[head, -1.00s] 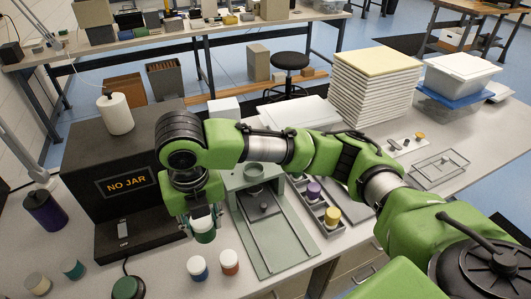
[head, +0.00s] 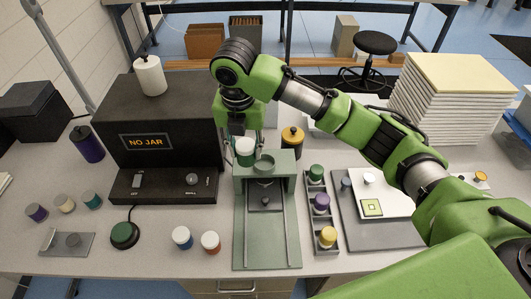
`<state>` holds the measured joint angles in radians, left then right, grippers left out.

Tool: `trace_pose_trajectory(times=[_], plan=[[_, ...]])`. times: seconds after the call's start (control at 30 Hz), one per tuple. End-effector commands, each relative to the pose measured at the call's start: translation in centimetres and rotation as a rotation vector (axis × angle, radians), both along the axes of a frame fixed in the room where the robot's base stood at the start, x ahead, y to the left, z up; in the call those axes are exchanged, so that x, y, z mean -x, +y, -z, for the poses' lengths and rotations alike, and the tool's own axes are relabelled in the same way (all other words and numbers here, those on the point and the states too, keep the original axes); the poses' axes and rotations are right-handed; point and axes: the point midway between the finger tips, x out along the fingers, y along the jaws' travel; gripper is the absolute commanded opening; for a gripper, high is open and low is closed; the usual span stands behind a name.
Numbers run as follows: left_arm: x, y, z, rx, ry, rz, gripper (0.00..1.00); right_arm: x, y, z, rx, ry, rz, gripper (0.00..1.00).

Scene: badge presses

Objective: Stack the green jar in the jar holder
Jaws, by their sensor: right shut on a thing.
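My right gripper (head: 241,133) is shut on a green jar (head: 246,160) with a white top. It holds the jar upright near the left rear corner of a grey-green press frame, which has a round cup (head: 264,166) on top. The jar is beside the cup, not in it; whether it touches the frame is hard to tell. A grey slotted rack (head: 322,221) stands right of the frame. It holds a green-topped jar (head: 316,172), a purple-topped jar (head: 321,201) and a yellow-topped jar (head: 327,236). My left gripper is not in view.
A dark box with a "NO JAR" display (head: 146,142) stands left of the frame. A blue jar (head: 182,238) and an orange jar (head: 211,243) stand in front. A black jar with a yellow lid (head: 292,139) stands behind the rack. A tall white stack (head: 437,105) is at right.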

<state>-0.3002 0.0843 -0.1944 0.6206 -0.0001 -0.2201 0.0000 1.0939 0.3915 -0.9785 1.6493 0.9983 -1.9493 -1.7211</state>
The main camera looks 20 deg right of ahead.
Motion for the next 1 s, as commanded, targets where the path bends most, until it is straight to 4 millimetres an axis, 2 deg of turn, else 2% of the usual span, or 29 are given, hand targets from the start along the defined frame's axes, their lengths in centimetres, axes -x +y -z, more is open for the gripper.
trace_pose_trajectory(times=[0.03,0.1,0.2,0.33,0.57,0.8,1.0], plan=[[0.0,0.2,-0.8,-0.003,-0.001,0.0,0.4,-0.8,-1.3,0.2,0.003,0.004,0.008,0.1],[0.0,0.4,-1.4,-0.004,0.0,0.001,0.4,-1.9,-2.6,0.9,0.003,0.003,0.007,0.1],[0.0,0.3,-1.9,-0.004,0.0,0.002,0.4,-2.9,-3.8,3.1,0.004,0.005,0.004,0.1],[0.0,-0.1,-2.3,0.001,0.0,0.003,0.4,-4.0,-4.9,5.0,0.002,0.003,0.001,0.1],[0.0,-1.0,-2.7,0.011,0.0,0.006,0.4,-4.8,-5.9,6.7,0.001,0.002,0.0,0.1],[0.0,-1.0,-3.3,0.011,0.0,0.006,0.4,-5.1,-6.3,9.9,0.002,0.002,-0.002,0.1],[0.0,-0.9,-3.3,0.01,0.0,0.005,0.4,-5.1,-6.2,10.3,0.0,-0.002,-0.003,0.1]])
